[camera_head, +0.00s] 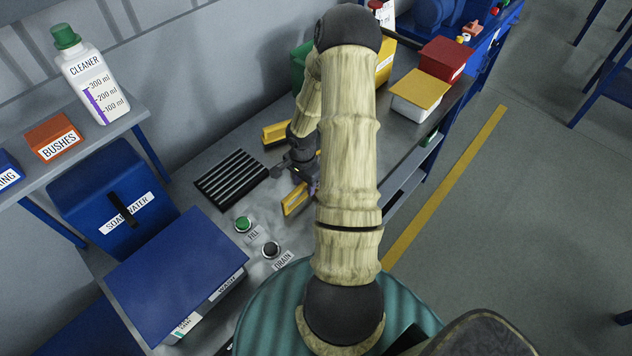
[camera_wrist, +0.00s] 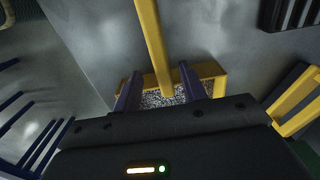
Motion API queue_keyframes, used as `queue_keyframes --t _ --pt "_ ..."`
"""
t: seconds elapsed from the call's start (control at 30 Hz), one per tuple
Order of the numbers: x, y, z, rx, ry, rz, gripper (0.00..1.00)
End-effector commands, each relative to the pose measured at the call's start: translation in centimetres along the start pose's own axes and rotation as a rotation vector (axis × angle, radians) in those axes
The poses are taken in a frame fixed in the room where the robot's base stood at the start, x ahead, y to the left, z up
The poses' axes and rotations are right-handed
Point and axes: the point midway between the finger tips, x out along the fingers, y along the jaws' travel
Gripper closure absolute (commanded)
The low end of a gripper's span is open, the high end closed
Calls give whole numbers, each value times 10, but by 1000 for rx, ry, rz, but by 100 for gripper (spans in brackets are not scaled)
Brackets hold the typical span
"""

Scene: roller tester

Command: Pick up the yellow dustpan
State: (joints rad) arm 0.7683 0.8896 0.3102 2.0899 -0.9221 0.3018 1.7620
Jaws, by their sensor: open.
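The yellow dustpan (camera_wrist: 152,45) is in the wrist view. Its long handle runs from the top edge down between my two fingers, and its yellow-rimmed pan with a speckled inside lies behind the fingertips. My gripper (camera_wrist: 161,86) is open, with one finger on each side of the handle; whether either touches it I cannot tell. In the head view my gripper (camera_head: 297,172) is low over the metal bench, partly hidden by my arm. A yellow piece (camera_head: 294,201) beside it there looks like part of the dustpan.
Another yellow object (camera_head: 277,132) lies just beyond my gripper, also at the right of the wrist view (camera_wrist: 296,100). A dark slotted grate (camera_head: 231,180) is to the left. Green and black buttons, a blue soap water box (camera_head: 95,200) and boxes at the back flank the bench.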

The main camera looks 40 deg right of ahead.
Motion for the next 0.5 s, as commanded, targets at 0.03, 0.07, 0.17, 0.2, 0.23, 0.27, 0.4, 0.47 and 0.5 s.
queue_keyframes --t 0.03,0.07,0.17,0.2,0.23,0.27,0.4,0.47,0.5 --pt "5 -1 2 -2 -2 2 58" --pt "9 -2 2 -1 -3 3 58" --pt "22 -5 4 -2 -3 3 58" --pt "29 -4 4 -1 -2 3 58" --pt "33 -4 3 -2 -2 3 58" --pt "36 -4 3 0 -1 2 58" --pt "43 -5 3 0 0 1 58" --pt "43 -5 3 0 0 0 58" --pt "43 -5 3 0 0 0 58"
